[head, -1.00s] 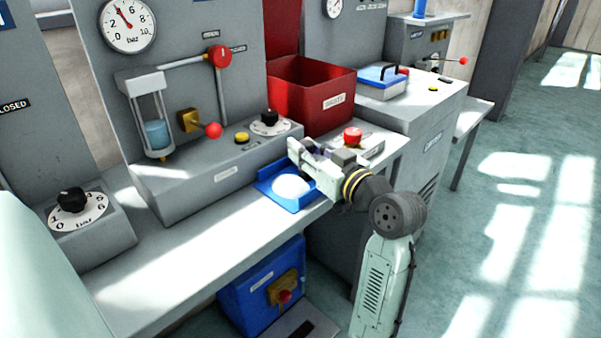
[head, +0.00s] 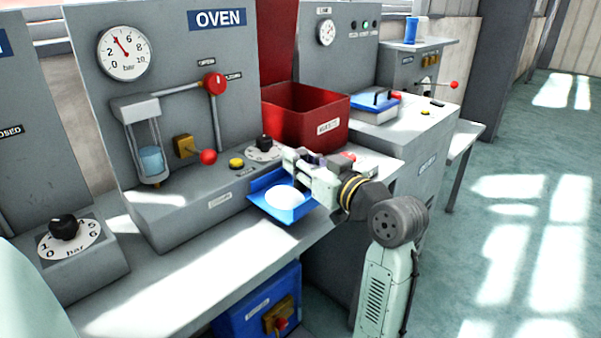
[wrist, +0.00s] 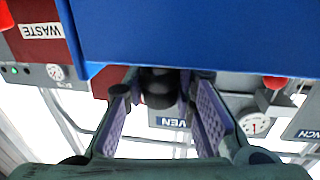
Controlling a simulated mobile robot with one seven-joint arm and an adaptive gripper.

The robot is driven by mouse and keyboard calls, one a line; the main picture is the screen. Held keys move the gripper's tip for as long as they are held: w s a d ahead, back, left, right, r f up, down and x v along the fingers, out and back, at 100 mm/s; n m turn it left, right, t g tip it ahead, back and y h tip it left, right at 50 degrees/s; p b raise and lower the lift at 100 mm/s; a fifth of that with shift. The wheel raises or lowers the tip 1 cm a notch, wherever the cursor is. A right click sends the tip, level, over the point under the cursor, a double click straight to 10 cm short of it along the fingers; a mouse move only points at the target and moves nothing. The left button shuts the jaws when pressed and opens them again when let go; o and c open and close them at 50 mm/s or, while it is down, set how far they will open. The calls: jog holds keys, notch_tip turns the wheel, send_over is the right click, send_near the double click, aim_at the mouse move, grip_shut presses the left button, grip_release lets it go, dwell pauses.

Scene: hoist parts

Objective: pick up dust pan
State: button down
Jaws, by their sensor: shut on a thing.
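My gripper (head: 303,162) reaches in from the right and is shut on the pan's handle. In the wrist view the pan's blue surface (wrist: 200,35) fills the top, and the dark handle (wrist: 158,88) sits between the two fingers of my gripper (wrist: 160,100). The gap under the pan is hard to judge.
A red waste bin (head: 300,118) stands behind my gripper. The oven panel (head: 170,60) has a red-knobbed lever (head: 208,157) and a black dial (head: 264,148) close to the pan. A blue-lidded box (head: 375,105) stands farther right. The bench front-left (head: 170,275) is clear.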

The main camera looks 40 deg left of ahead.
jog(key=s+d+b, duration=0.3)
jog(key=s+b, duration=0.2)
jog(key=s, duration=0.2)
jog(key=s+d+r+b, duration=0.1)
jog(key=s+d+b, duration=0.2)
jog(key=s+b, duration=0.2)
jog(key=shift+s+d+r, duration=0.15)
jog(key=shift+s+d, duration=0.25)
jog(key=shift+s, duration=0.85)
jog(key=shift+r, duration=0.1)
